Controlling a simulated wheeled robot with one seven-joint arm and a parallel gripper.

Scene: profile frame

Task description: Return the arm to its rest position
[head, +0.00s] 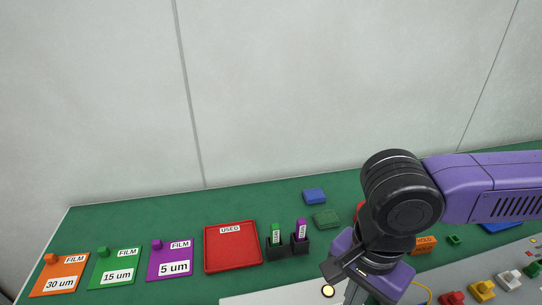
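My purple and black arm (403,205) reaches in from the right edge and bends down at a black joint over the right part of the green bench. The arm's end (380,280) points down toward the bottom edge of the head view. My gripper's fingertips do not show, so I cannot see whether it is open or shut, or whether it holds anything.
The green bench (130,212) bears orange, green and purple film plates (168,267) at left, a red USED tray (232,262), and two black holders with green and purple items. Blue (314,196) and green blocks lie behind. Coloured parts (482,289) crowd the lower right.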

